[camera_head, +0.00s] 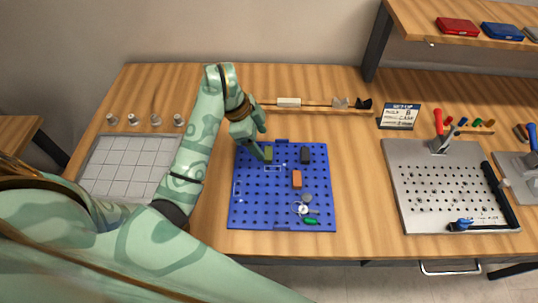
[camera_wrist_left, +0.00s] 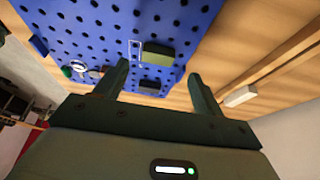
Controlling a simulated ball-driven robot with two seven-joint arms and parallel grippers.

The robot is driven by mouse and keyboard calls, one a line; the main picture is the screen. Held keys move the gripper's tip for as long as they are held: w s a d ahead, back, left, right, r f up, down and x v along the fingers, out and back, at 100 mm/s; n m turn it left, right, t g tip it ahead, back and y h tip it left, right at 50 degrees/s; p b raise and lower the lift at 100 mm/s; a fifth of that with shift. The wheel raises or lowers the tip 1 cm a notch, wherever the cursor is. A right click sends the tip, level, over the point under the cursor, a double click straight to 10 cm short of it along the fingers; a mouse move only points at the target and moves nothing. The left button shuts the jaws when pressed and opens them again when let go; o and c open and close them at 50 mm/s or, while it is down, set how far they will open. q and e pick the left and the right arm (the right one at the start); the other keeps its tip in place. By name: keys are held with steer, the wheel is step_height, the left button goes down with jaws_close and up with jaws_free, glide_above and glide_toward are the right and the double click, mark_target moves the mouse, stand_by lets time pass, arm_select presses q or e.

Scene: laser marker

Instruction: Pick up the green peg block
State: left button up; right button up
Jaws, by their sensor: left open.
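The green peg block (camera_head: 267,153) sits near the back left of the blue pegboard (camera_head: 240,213). In the left wrist view the block (camera_wrist_left: 158,53) shows above the gap between the fingertips, apart from both fingers. My left gripper (camera_head: 264,142) is open and empty, close beside the block at the back left of the board. Its two fingers also show in the left wrist view (camera_wrist_left: 159,71). The fingers partly cover the block in the head view. My right gripper is not in view.
A black block (camera_head: 305,155) and an orange block (camera_head: 297,179) stand on the board, with a white ring (camera_head: 303,209) and small green piece (camera_head: 311,221) in front. A grey tray (camera_head: 110,170) is left, a metal perforated plate (camera_head: 410,165) right. A rail (camera_head: 330,107) lies behind.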

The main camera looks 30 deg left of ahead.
mark_target(270, 152)
arm_select(q)
steer(key=b+x, duration=0.1)
steer(key=x, duration=0.4)
steer(key=shift+s+b, duration=0.1)
steer(key=shift+b, duration=0.25)
steer(key=shift+r, duration=0.1)
steer(key=c, duration=1.1)
steer(key=shift+o, duration=0.2)
steer(key=shift+r, duration=0.5)
step_height(270, 152, up, 3)
steer(key=shift+f+p, duration=0.1)
steer(key=shift+p, duration=0.8)
steer(key=s+d+r+p, duration=0.2)
steer(key=s+d+r, duration=0.1)
steer(key=s, duration=0.3)
steer(key=s+d+r+p, duration=0.3)
steer(key=s+d+r, duration=0.1)
steer(key=s+r, duration=0.2)
steer(key=shift+s, duration=0.15)
